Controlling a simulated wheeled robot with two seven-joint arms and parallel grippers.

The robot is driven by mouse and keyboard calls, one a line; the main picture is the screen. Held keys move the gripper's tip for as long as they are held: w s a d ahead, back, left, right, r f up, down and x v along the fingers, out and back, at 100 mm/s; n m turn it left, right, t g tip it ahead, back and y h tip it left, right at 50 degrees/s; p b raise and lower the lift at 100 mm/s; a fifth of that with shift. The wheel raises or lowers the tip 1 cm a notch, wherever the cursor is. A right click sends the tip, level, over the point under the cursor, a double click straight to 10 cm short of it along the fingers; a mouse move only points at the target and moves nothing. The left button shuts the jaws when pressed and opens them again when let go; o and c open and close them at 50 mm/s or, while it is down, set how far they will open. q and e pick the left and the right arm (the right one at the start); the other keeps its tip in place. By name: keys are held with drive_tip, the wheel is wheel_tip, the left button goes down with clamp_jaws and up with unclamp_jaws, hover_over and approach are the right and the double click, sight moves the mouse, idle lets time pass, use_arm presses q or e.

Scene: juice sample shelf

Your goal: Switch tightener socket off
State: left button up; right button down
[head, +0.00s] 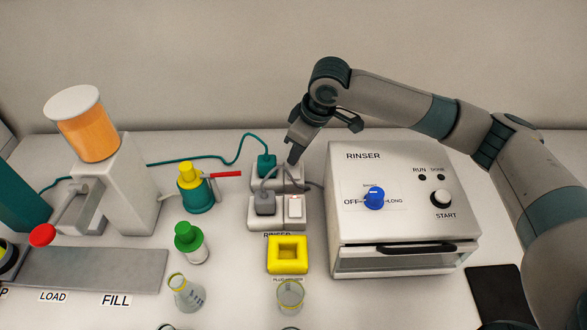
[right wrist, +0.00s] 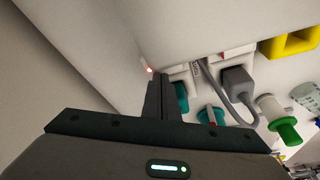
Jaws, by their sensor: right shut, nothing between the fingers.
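Two white socket blocks stand on the counter in the head view. The rear socket (head: 262,184) holds a teal plug (head: 266,166), with a teal cable running left. Its right part, where a switch would be, is hidden by my right gripper (head: 293,158). The gripper is shut and empty, pointing down at that socket. In the right wrist view a small red light (right wrist: 149,70) shows right by the fingertips (right wrist: 158,80); I cannot tell whether they touch. The front socket (head: 280,222) has a grey plug (head: 265,203) and a white rocker switch (head: 295,207). My left gripper is not in view.
The rinser box (head: 400,240) stands close on the right. A yellow holder (head: 287,254) is in front of the sockets. A teal device with yellow top (head: 195,190), a green-capped bottle (head: 190,242) and an orange dispenser (head: 88,128) stand left.

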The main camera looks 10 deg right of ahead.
sight(295, 167)
drive_tip(key=shift+f, duration=0.55)
drive_tip(key=shift+r, duration=0.1)
wheel_tip(295, 167, up, 7)
drive_tip(key=p, duration=0.8)
idle(0.6)
drive_tip(key=shift+s, duration=0.1)
idle(0.5)
